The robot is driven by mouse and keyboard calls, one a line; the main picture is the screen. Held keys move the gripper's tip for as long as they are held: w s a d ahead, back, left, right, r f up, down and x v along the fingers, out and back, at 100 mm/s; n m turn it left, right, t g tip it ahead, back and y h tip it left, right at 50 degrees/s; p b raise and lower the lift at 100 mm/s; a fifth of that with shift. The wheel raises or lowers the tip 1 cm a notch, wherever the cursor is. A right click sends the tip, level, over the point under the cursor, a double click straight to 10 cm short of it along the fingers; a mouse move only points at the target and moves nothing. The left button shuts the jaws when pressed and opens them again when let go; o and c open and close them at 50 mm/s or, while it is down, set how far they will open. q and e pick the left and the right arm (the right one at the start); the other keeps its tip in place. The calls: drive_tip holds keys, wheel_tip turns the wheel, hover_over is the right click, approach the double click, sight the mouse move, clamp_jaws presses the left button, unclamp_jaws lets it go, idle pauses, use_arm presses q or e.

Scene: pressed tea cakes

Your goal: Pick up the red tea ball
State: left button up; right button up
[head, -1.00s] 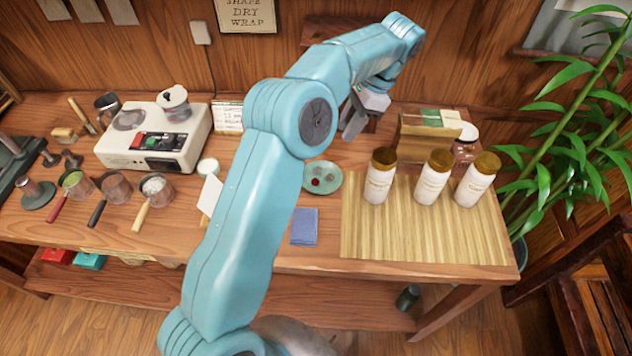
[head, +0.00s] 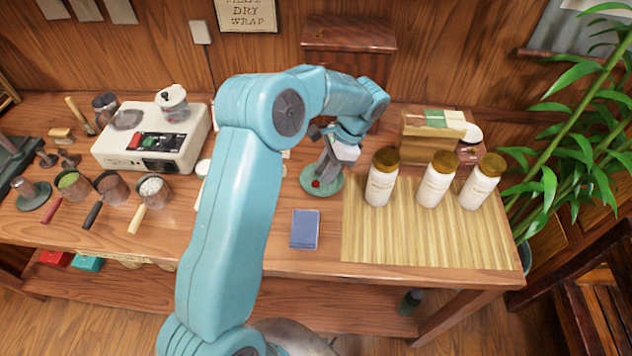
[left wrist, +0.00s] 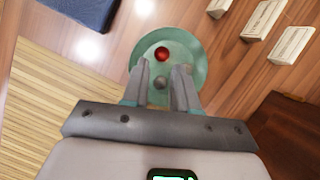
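The red tea ball (head: 316,183) lies on a small green saucer (head: 307,187) in the middle of the table. In the left wrist view the red ball (left wrist: 162,54) is at the fingertips, slightly beyond the gap between them. A dark grey-green ball (left wrist: 160,83) shows between the fingers on the same saucer (left wrist: 196,48). My left gripper (head: 322,177) points down over the saucer; in the left wrist view its two fingers (left wrist: 161,66) are apart and hold nothing. I cannot tell its exact height above the saucer. My right gripper is in neither view.
A blue booklet (head: 305,229) lies in front of the saucer. A bamboo mat (head: 400,243) with three white jars with brown lids (head: 381,187) is to the right. A white appliance (head: 180,145) and several handled cups (head: 150,192) stand left. Several pale blocks (left wrist: 291,45) lie near the saucer.

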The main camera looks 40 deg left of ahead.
sight(320, 185)
use_arm(q)
drive_tip(key=x, duration=0.2)
drive_tip(key=shift+s+a+f, duration=0.2)
drive_tip(key=shift+s+f, duration=0.05)
drive_tip(key=shift+a+f, duration=0.15)
drive_tip(key=shift+f, duration=0.3)
clamp_jaws()
drive_tip(key=shift+r, duration=0.15)
